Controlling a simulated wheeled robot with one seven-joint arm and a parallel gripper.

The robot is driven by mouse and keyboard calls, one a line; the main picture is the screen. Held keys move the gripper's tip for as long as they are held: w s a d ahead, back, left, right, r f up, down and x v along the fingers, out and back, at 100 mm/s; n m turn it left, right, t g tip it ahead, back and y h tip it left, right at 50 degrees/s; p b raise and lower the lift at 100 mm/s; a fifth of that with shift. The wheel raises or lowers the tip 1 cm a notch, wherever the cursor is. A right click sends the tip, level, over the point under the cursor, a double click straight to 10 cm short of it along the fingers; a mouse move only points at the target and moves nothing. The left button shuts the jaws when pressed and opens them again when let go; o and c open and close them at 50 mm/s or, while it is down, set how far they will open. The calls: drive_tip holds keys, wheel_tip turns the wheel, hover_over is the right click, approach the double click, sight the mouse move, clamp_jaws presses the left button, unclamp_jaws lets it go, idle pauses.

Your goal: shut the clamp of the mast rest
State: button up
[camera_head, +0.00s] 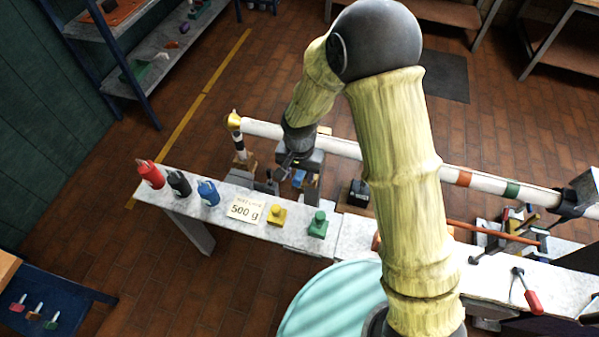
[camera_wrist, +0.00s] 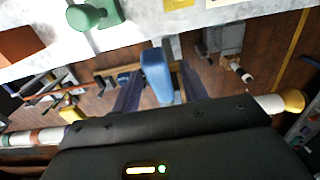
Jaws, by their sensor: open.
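My gripper (camera_head: 297,174) is over the far edge of the bench, by the white mast (camera_head: 345,148). Its fingers (camera_wrist: 160,72) are open in the wrist view. A blue lever-like piece (camera_wrist: 155,78) stands between them; whether either finger touches it is unclear. The blue piece also shows below my gripper in the head view (camera_head: 299,178). It appears to belong to the mast rest's clamp, but my gripper hides most of that mount, and I cannot tell the clamp's position. The mast ends in a gold tip (camera_head: 234,120) at the left.
The bench (camera_head: 222,223) bears red (camera_head: 150,174), black (camera_head: 178,184) and blue (camera_head: 208,192) bottles, a 500 g card (camera_head: 244,209), and yellow (camera_head: 277,215) and green (camera_head: 318,224) weights. A red-handled tool (camera_head: 532,301) lies at the right. The floor beyond the mast is mostly clear.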

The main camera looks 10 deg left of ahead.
drive_tip(key=shift+s, duration=0.2)
drive_tip(key=shift+c, duration=0.4)
clamp_jaws()
